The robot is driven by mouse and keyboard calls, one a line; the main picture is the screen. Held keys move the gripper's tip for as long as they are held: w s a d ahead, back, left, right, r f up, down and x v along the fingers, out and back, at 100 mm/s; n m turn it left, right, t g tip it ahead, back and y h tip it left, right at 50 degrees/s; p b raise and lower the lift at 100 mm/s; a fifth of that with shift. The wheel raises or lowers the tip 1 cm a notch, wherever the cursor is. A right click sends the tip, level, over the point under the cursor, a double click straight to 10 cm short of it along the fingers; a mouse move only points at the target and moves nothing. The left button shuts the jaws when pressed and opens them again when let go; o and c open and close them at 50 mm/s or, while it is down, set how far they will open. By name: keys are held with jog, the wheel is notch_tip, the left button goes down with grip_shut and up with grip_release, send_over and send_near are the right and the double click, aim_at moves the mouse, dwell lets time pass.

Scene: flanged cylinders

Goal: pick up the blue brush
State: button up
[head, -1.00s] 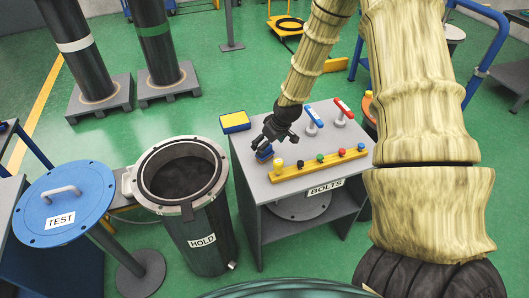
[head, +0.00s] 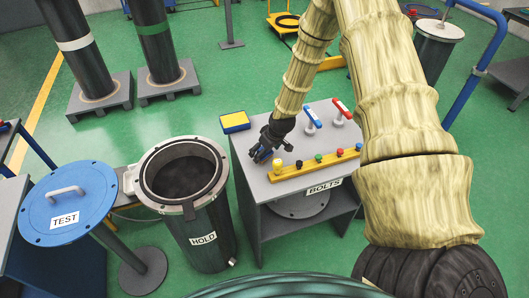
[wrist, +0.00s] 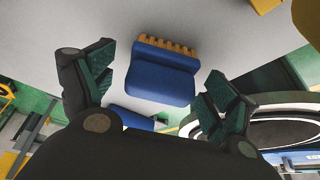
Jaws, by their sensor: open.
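The blue brush (wrist: 160,76) has a blue body with a row of tan bristles along one edge. In the wrist view it sits between the two spread fingers of my gripper (wrist: 163,88), with a visible gap to each finger. In the head view my gripper (head: 260,150) is low over the left part of the grey bench top (head: 290,190). There it largely covers the brush, and only some blue shows around the fingers. My gripper is open and empty. I cannot tell how high the fingers are above the bench.
A yellow bar with coloured knobs (head: 318,163) lies along the bench front. Red and blue handled tools (head: 312,118) stand behind it. The open HOLD cylinder (head: 205,235) stands left of the bench. A yellow-and-blue box (head: 235,121) is behind the bench's left corner.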

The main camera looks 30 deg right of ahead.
jog(key=c, duration=1.3)
jog(key=shift+r, duration=0.1)
jog(key=shift+r+b, duration=1.6)
jog(key=shift+r, duration=3.3)
jog(key=o, duration=0.4)
jog(key=shift+c, duration=0.6)
